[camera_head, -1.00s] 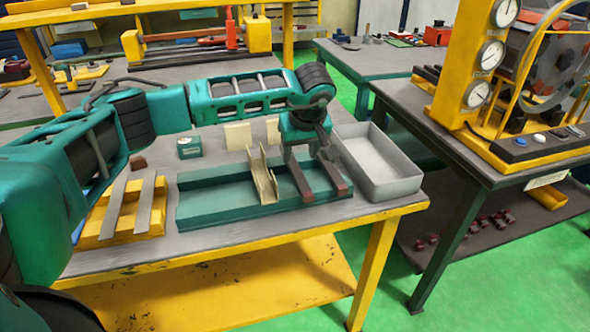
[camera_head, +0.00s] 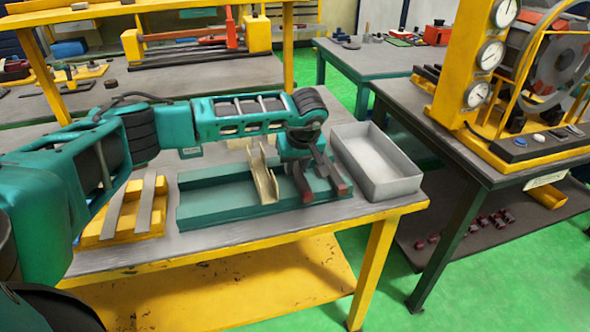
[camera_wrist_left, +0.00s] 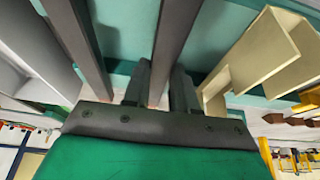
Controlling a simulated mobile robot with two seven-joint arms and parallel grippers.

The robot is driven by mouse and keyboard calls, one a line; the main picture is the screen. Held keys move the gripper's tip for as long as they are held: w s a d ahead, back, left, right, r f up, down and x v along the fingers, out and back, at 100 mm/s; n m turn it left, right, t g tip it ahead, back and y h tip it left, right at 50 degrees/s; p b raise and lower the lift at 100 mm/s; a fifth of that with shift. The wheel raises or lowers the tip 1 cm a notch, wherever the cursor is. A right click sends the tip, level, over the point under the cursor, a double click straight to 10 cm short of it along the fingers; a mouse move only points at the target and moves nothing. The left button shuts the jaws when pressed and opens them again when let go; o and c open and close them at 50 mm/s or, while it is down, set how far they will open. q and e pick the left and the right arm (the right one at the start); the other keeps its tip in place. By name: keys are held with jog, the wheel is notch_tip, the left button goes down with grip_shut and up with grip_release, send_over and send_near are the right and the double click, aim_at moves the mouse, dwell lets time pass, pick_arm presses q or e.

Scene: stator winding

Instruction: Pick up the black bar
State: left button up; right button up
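Two long dark bars with reddish near ends lie in the teal tray (camera_head: 225,213). The left black bar (camera_head: 302,184) is next to a cream channel piece (camera_head: 263,178); the right bar (camera_head: 337,178) is closer to the grey bin. My left gripper (camera_head: 297,166) points down at the left bar. In the left wrist view, its two short fingers (camera_wrist_left: 163,88) stand on either side of that bar (camera_wrist_left: 176,40), close to it. The fingers look open. Whether they touch the bar is hard to see. The other bar (camera_wrist_left: 76,40) is apart from the fingers. My right gripper is not in view.
An empty grey bin (camera_head: 382,158) stands right of the tray. A yellow rack (camera_head: 107,230) with two grey strips is at the left. A cream block (camera_head: 239,142) and a small teal box (camera_head: 190,152) sit behind, partly hidden by my arm. The table's front edge is clear.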

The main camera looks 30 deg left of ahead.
pick_arm(q)
grip_shut()
jog(key=shift+r, duration=0.15)
